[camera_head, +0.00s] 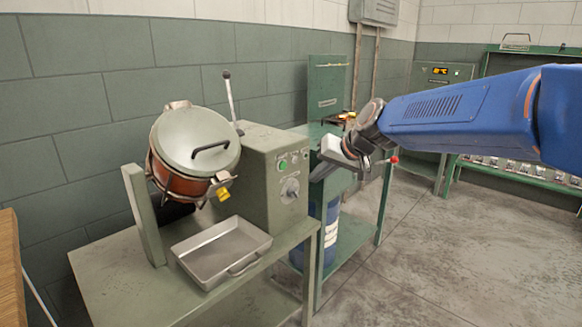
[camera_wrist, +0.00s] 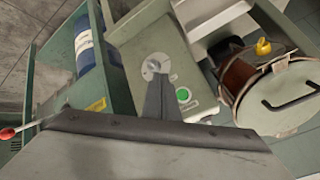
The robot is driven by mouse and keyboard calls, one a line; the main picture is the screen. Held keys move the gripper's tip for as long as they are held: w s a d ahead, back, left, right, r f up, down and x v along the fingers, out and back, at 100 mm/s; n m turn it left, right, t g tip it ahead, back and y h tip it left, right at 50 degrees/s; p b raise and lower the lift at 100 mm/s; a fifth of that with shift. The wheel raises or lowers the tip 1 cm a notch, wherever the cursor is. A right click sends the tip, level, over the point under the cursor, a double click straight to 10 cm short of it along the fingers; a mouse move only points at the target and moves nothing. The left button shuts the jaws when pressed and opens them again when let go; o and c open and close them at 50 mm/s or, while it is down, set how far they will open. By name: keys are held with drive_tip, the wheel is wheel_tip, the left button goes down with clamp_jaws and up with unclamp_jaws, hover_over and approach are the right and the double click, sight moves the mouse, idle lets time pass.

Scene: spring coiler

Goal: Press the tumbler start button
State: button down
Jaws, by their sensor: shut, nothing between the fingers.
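The tumbler's grey control box (camera_head: 262,170) stands on a green bench, with a round green button (camera_head: 283,165) and a rotary knob (camera_head: 290,190) on its front panel. Both show in the wrist view, the green button (camera_wrist: 183,94) just right of my fingers and the knob (camera_wrist: 154,67) just beyond their tips. My gripper (camera_head: 318,174) is shut and empty, in front of and to the right of the panel. It also shows in the wrist view (camera_wrist: 157,84). I see no contact with the button. The lidded tumbler drum (camera_head: 193,143) is tilted left of the box.
A metal tray (camera_head: 222,250) lies on the bench below the drum. A lever (camera_head: 230,98) rises behind the box. A green stand with a blue drum (camera_head: 331,232) is right of the bench, and a red-knobbed lever (camera_head: 394,160) shows near my gripper. Open floor lies right.

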sight(283, 166)
drive_tip(key=w+a, duration=0.5)
drive_tip(key=a, duration=0.2)
drive_tip(key=shift+w, duration=0.2)
idle(0.4)
drive_tip(key=shift+w+a, duration=0.1)
drive_tip(key=shift+a, duration=0.05)
idle(2.0)
drive_tip(key=shift+w+a, duration=0.15)
